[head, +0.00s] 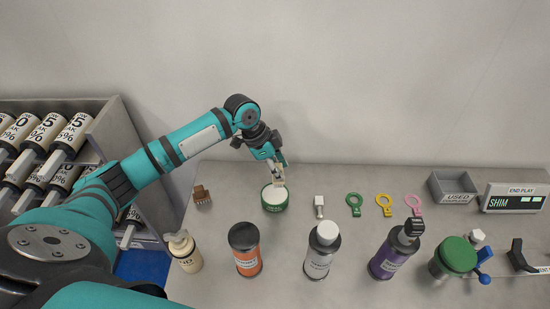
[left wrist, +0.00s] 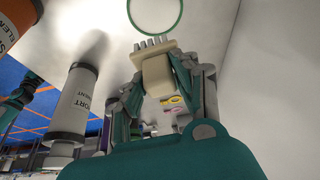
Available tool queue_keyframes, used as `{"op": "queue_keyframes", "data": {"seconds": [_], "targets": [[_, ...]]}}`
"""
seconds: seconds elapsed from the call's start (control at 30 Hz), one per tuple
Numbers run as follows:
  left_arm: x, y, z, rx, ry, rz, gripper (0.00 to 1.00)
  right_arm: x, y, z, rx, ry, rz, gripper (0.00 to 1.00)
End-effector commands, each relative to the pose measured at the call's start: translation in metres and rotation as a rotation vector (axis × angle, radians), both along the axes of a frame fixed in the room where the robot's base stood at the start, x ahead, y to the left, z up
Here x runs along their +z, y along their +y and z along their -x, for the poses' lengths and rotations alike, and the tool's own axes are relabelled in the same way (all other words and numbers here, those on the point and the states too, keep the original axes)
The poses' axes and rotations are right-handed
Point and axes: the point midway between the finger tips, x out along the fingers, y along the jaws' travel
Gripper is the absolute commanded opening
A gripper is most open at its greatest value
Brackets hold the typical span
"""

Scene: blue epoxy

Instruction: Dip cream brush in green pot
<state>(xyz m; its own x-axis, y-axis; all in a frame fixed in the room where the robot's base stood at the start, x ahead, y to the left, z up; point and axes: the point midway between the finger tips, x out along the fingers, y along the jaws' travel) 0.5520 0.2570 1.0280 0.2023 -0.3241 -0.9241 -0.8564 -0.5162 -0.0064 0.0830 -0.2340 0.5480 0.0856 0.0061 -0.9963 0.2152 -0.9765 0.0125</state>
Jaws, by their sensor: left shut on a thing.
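The cream brush (left wrist: 158,75) is held between the fingers of my left gripper (left wrist: 160,90), its grey bristles pointing away from the gripper. In the head view my left gripper (head: 275,162) is shut on the brush (head: 279,178), above the green pot (head: 274,206). The pot is round and green with a pale top. In the left wrist view its green rim (left wrist: 181,22) shows at the top, just beyond the bristle tips. The bristles look close to the pot; I cannot tell whether they touch its contents. My right gripper is not in view.
Green (head: 354,211), yellow (head: 384,211) and pink (head: 415,211) ring tags lie right. Orange (head: 247,262), grey (head: 318,262) and purple (head: 385,264) canisters stand in front. A grey bin (head: 454,199) is at back right.

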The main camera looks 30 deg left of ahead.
Motion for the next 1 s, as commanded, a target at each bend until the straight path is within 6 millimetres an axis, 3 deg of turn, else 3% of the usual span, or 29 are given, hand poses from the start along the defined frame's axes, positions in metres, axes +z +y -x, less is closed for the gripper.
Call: {"op": "queue_keyframes", "data": {"seconds": [0.13, 0.33, 0.8, 1.0], "targets": [[-0.004, 0.010, -0.006, -0.072, -0.002, 0.000, 0.03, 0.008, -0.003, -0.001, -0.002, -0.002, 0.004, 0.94], [-0.013, 0.013, -0.007, -0.094, -0.003, -0.001, 0.03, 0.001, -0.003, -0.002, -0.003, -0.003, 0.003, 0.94], [-0.058, 0.013, -0.006, -0.092, -0.004, -0.003, 0.03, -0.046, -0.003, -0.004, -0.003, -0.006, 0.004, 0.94], [-0.067, 0.013, -0.006, -0.092, -0.003, -0.004, 0.03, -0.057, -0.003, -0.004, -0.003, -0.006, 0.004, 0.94]]}}
